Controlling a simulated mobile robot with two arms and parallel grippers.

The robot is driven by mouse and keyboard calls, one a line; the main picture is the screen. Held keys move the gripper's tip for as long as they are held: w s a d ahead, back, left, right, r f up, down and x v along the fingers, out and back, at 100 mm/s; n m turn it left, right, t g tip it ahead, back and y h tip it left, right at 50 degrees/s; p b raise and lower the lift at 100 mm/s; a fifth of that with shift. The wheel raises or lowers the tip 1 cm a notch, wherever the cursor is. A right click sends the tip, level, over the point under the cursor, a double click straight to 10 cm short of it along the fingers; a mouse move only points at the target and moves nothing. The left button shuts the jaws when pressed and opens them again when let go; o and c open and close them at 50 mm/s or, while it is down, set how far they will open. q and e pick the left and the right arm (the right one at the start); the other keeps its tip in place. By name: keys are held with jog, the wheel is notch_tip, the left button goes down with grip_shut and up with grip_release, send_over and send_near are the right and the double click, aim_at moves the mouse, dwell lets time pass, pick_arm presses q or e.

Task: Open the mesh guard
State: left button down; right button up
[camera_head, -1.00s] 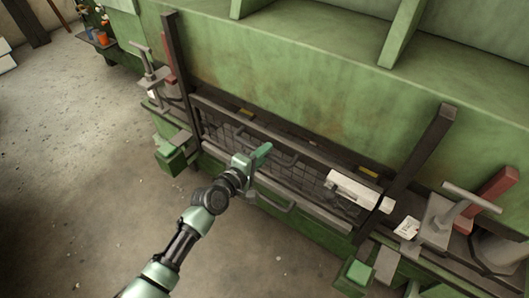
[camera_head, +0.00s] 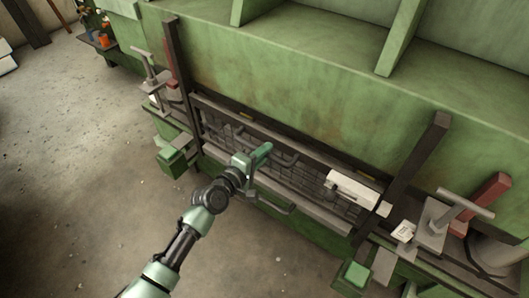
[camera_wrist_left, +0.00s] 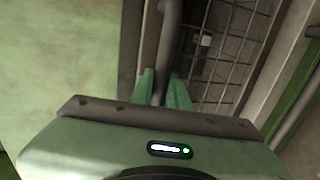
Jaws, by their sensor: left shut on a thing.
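The mesh guard (camera_head: 320,180), a dark wire grid in a long frame, spans the front of the green machine between two dark upright posts. It carries grey bar handles, one of them at its lower edge (camera_head: 275,208). My left gripper (camera_head: 262,154) is at the middle-left of the guard. In the left wrist view its green fingers (camera_wrist_left: 162,88) are closed around a grey bar handle (camera_wrist_left: 168,45), with the mesh (camera_wrist_left: 225,45) just right of it. The head view does not clearly show the grip. My right gripper is not in view.
A white box (camera_head: 352,187) sits at the guard's right part. Dark posts (camera_head: 182,90) and (camera_head: 415,160) flank the guard. T-handled clamps (camera_head: 462,203) stand outside them. Green blocks (camera_head: 352,275) jut out at the front. The concrete floor at left is clear.

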pick_arm(q)
notch_tip(320, 180, up, 22)
jog(key=p, duration=1.8)
jog(key=shift+p, duration=0.35)
jog(key=c, duration=1.4)
grip_release()
jog(key=shift+o, duration=0.2)
jog(key=b+v, duration=0.1)
jog(key=v, duration=0.6)
jog(key=shift+s+a, duration=0.25)
jog(key=shift+s, duration=0.05)
